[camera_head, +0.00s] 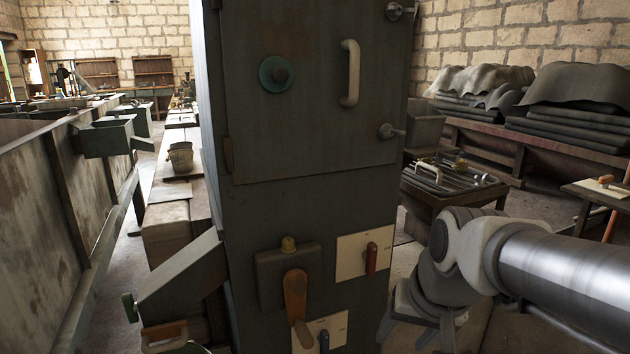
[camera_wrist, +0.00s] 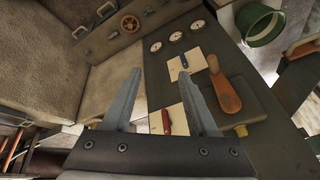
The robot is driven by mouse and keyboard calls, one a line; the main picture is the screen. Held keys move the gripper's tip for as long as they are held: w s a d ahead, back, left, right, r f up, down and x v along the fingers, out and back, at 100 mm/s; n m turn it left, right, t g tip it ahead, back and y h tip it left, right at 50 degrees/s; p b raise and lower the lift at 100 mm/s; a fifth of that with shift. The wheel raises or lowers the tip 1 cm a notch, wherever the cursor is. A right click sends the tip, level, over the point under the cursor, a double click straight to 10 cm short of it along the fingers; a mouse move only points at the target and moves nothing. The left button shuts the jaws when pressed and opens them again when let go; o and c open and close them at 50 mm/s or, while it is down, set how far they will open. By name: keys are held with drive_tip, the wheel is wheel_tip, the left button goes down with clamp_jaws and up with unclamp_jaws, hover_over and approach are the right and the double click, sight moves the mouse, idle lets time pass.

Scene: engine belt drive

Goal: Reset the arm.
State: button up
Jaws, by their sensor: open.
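My arm reaches in from the right in the head view. My gripper (camera_head: 420,322) is at its end, low and to the right of the tall dark green cabinet (camera_head: 310,215). In the wrist view my gripper (camera_wrist: 168,100) shows two grey fingers spread apart with nothing between them. Beyond the fingers is the cabinet's front panel. It carries a red-handled switch (camera_head: 371,258) on a cream plate, a large orange-brown lever (camera_head: 295,295) and a blue-handled switch (camera_head: 324,341). The red switch (camera_wrist: 166,121) shows between the fingers in the wrist view, apart from them as far as I can tell.
A cart with metal rods (camera_head: 450,175) stands behind, right of the cabinet. Stacked dark sheets (camera_head: 570,105) lie on a bench at the back right. A sloped green box (camera_head: 180,280) juts out left of the cabinet. Three gauges (camera_wrist: 176,36) sit on the panel.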

drive_tip(key=s+d+r+n+t, duration=0.1)
drive_tip(key=s+r+n, duration=0.15)
drive_tip(key=s, duration=0.65)
wheel_tip(320, 180, up, 22)
drive_tip(key=p, duration=2.2)
drive_tip(key=shift+f+h, duration=0.15)
drive_tip(key=shift+h, duration=0.25)
drive_tip(key=shift+w+d, duration=0.1)
